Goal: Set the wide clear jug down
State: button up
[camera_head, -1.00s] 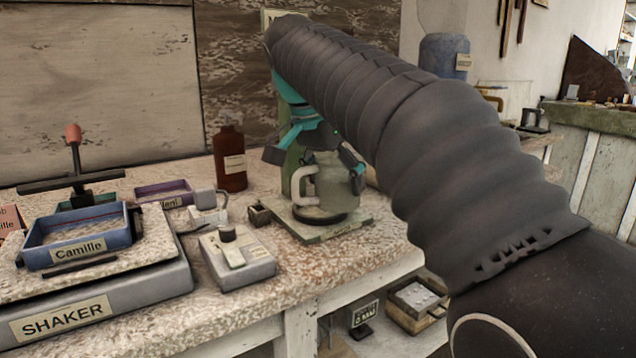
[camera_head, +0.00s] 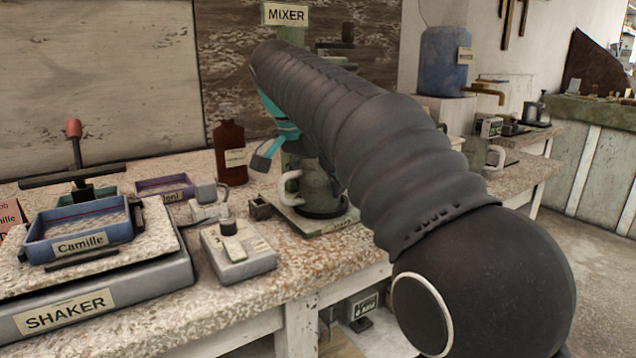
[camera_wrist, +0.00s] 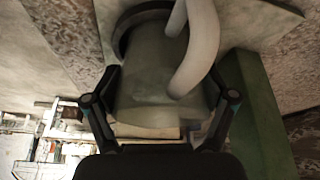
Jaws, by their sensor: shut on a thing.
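The wide clear jug (camera_head: 320,185) is upright at the mixer (camera_head: 286,14), over the dark round disc on its pale base plate (camera_head: 312,222). It looks greenish and see-through, with a thick whitish handle (camera_head: 288,188) on its left. Contact with the disc is hard to judge. My gripper is shut on the jug. The wrist view shows my gripper (camera_wrist: 160,108) with one finger on each side of the jug's body (camera_wrist: 150,85), and the handle on the far side. In the head view, my arm hides the jug's right side and one finger.
A brown bottle (camera_head: 230,160) stands behind and left of the mixer. A grey switch box (camera_head: 238,255) lies in front on the speckled bench. The shaker (camera_head: 100,290) with a blue tray fills the left. A further bench with a blue container (camera_head: 446,60) is at right.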

aim_at(310, 208)
jog(key=shift+f, duration=0.1)
jog(key=o, duration=1.6)
jog(key=p+v, duration=0.1)
jog(key=v, duration=0.4)
jog(key=shift+r+p, duration=0.3)
jog(key=shift+r, duration=0.05)
jog(key=s+a+b, duration=0.1)
jog(key=s+a, duration=0.7)
jog(key=shift+s+a+f, duration=0.15)
jog(key=shift+s+f, duration=0.05)
jog(key=shift+s, duration=0.1)
